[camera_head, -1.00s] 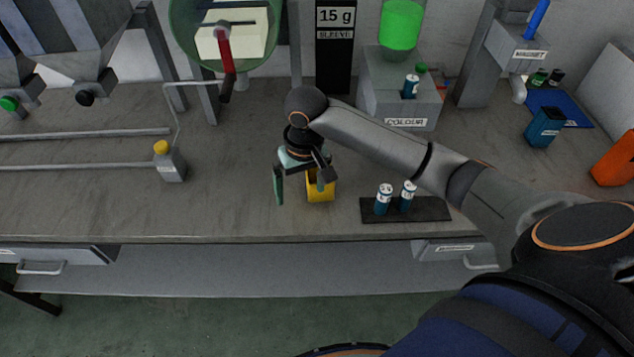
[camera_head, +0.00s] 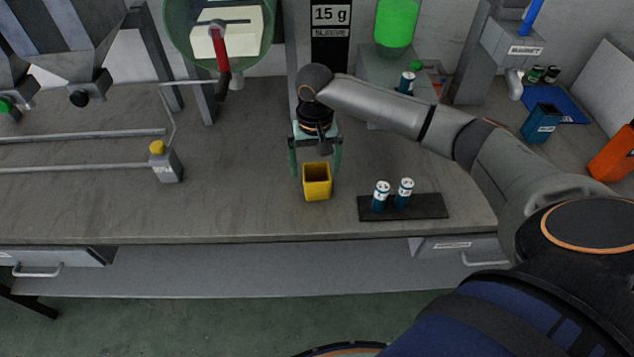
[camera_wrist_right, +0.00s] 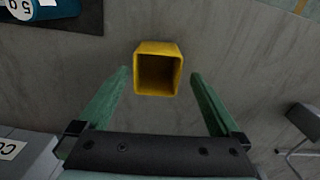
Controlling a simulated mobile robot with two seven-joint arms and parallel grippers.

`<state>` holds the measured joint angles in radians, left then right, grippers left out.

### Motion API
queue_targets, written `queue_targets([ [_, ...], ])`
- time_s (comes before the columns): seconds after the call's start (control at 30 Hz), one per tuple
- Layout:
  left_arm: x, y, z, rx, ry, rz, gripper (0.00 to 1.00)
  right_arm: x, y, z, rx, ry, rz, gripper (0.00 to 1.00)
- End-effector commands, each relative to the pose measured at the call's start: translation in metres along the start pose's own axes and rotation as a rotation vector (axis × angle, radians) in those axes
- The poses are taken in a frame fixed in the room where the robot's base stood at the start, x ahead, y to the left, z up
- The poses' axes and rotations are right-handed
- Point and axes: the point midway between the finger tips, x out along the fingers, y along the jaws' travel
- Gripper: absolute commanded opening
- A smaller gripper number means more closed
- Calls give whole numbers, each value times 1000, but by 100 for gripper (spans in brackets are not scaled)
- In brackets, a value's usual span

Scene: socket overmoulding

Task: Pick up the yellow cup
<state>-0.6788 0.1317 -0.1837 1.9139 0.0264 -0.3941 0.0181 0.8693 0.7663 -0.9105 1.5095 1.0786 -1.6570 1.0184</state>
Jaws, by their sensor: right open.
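The yellow cup (camera_head: 317,187) stands upright on the grey bench near its front edge. It is square, open at the top and looks empty. My right gripper (camera_head: 315,172) is open, just behind the cup in the head view, with its green fingers spread to the cup's left and right. In the right wrist view the cup (camera_wrist_right: 158,70) lies ahead of and between the two fingertips (camera_wrist_right: 160,74), with a gap on each side. Neither finger appears to touch it. My left gripper is not in view.
A black tray (camera_head: 425,208) with two blue-and-white cylinders (camera_head: 381,196) sits right of the cup. A grey bottle with a yellow cap (camera_head: 166,163) stands to the left. The colour dispenser (camera_head: 372,75) is behind my right arm.

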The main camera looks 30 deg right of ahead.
Motion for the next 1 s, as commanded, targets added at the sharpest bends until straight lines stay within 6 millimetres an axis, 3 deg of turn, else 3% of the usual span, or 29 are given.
queue_targets([
  [0.3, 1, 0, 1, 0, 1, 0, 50, 44, 5, -3, -1, 0, 2, 100],
  [0.6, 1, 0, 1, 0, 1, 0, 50, 48, 5, -3, -1, 1, 1, 100],
  [1.0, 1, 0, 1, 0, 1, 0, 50, 48, 4, -3, -2, 1, 1, 55],
])
